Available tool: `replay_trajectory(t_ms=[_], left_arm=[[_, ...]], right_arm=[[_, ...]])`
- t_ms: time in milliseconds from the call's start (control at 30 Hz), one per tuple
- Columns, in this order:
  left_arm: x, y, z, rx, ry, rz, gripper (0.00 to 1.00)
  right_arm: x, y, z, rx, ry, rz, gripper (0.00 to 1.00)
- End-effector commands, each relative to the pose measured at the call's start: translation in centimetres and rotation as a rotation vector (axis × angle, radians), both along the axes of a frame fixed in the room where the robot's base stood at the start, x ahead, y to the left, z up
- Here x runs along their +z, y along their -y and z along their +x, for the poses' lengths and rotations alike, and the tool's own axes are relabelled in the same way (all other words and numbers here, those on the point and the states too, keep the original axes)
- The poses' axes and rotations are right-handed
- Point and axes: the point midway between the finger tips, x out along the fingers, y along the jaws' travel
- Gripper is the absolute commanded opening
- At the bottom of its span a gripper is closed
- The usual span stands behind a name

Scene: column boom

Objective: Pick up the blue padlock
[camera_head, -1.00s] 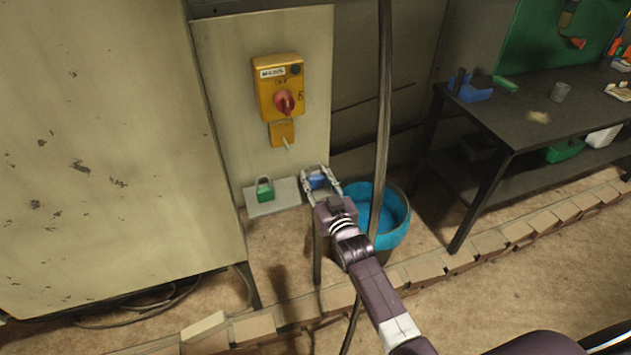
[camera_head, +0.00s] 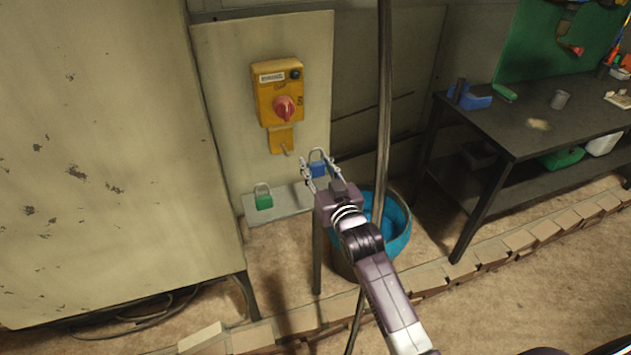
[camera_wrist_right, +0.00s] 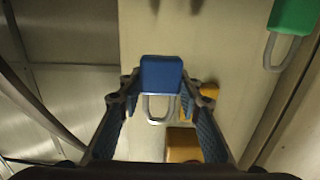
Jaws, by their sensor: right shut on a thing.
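The blue padlock (camera_head: 317,169) is between the fingertips of my right gripper (camera_head: 318,174), which is shut on it. In the right wrist view the padlock's blue body (camera_wrist_right: 161,75) sits between the two fingers (camera_wrist_right: 160,88), with its grey shackle reaching toward the palm side. In the head view the shackle points up and the padlock appears above the level of the small shelf. A green padlock (camera_head: 264,200) stands on the shelf (camera_head: 285,208) to the left; it also shows in the right wrist view (camera_wrist_right: 294,16). My left gripper is not in view.
A yellow switch box (camera_head: 279,92) with a red knob is on the panel above the shelf. A workbench (camera_head: 540,130) stands at the right.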

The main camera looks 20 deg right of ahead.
Motion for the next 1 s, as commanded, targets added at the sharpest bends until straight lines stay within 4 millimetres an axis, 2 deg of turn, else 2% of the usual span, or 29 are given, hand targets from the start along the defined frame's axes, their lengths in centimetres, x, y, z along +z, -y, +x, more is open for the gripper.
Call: replay_trajectory(t_ms=[33,167,400,600,800,1000], left_arm=[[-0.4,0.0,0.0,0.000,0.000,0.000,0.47],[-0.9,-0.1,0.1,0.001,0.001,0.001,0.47],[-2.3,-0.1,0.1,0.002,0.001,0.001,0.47],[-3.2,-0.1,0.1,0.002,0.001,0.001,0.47],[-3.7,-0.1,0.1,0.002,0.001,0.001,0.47],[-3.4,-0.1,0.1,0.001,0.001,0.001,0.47]], right_arm=[[-1.1,0.1,-1.4,0.000,-0.014,0.000,0.04],[-1.1,0.2,-4.2,0.000,-0.012,0.000,0.04],[-1.2,0.4,-11.0,0.000,-0.014,0.000,0.04],[-1.1,0.6,-15.6,-0.001,-0.013,0.000,0.04],[-0.9,0.7,-18.2,-0.001,-0.011,0.000,0.04],[-0.3,0.7,-19.1,-0.001,-0.010,0.000,0.04]])
